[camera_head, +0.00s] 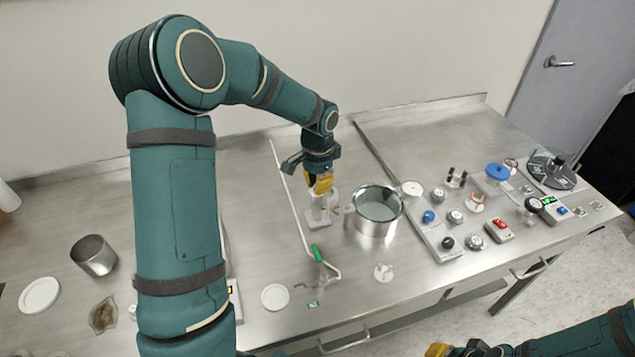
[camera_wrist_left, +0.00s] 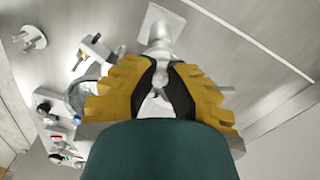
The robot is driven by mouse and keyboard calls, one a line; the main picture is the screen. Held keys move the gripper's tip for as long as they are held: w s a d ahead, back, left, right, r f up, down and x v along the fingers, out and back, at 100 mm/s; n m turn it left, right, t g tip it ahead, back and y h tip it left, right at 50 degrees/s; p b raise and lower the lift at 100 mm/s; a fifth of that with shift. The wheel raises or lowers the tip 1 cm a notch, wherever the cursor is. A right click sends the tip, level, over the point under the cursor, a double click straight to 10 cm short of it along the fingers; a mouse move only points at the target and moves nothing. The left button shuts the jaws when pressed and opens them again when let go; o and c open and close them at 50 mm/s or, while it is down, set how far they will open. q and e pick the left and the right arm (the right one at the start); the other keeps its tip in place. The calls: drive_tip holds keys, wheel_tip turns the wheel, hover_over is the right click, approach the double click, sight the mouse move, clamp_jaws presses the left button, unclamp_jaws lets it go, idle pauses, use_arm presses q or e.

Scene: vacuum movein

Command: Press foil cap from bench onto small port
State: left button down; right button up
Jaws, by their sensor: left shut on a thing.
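My left gripper (camera_head: 321,184) is above a pale upright fitting (camera_head: 318,215) on a small base plate, beside the steel pot. In the left wrist view, its yellow fingers (camera_wrist_left: 162,92) are closed in on a small silvery piece, apparently the foil cap, mostly hidden by the dark finger pads. The fitting (camera_wrist_left: 160,32), seemingly the small port, stands directly beyond the fingertips. I cannot tell whether the cap touches it. My right gripper (camera_head: 455,350) is only partly in view at the bottom edge, away from the bench.
An open steel pot (camera_head: 377,222) stands close to the right of the fitting. Panels with valves and gauges (camera_head: 450,225) fill the right side. A steel cup (camera_head: 94,256) stands at left.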

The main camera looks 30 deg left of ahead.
idle(0.3)
use_arm(q)
drive_tip(key=c, duration=1)
unclamp_jaws()
wheel_tip(320, 180, up, 12)
drive_tip(key=shift+f, duration=0.1)
